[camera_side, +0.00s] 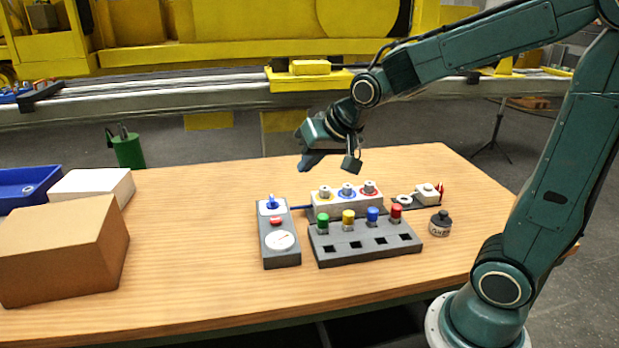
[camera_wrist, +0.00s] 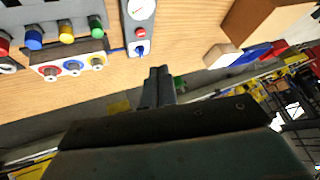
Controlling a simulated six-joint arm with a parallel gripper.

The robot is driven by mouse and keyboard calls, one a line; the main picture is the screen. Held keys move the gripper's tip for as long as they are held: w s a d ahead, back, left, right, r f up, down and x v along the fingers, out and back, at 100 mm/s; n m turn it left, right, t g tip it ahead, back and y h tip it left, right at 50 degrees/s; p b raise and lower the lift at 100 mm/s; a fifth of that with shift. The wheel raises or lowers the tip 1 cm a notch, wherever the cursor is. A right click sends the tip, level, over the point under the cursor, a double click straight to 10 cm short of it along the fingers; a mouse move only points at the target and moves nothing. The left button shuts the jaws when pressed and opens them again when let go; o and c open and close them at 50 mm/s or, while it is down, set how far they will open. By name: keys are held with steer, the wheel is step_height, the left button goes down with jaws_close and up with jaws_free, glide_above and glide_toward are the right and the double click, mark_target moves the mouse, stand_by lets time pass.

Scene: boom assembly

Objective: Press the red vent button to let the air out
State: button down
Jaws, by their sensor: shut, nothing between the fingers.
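The red vent button (camera_side: 275,221) is on a grey panel (camera_side: 281,257), between a blue knob (camera_side: 271,203) and a round white gauge (camera_side: 279,240). In the wrist view, the red button (camera_wrist: 140,32) shows near the top centre, with the blue knob (camera_wrist: 139,49) nearer my fingertips. My gripper (camera_side: 307,164) is shut and empty. It is in the air above the table, up and to the right of the panel in the side view, apart from the button. In the wrist view, the closed fingers (camera_wrist: 158,72) point towards the panel.
Right of the panel stand a light block with ringed fittings (camera_side: 347,205) and a grey rack (camera_side: 365,254) with several coloured caps. A small dark jar (camera_side: 440,224) stands farther right. A cardboard box (camera_side: 65,255) is at left. The table between box and panel is clear.

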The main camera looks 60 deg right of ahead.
steer(key=w+d+f+m, duration=0.2)
steer(key=w+f, duration=0.1)
steer(key=w, duration=0.3)
steer(key=m+t, duration=0.2)
steer(key=m, duration=0.1)
glide_above(279, 221)
step_height(279, 221, down, 8)
steer(key=shift+h, duration=0.4)
steer(key=shift+f, duration=0.15)
steer(key=shift+f, duration=4.25)
steer(key=shift+f, duration=0.95)
steer(key=shift+r, duration=0.95)
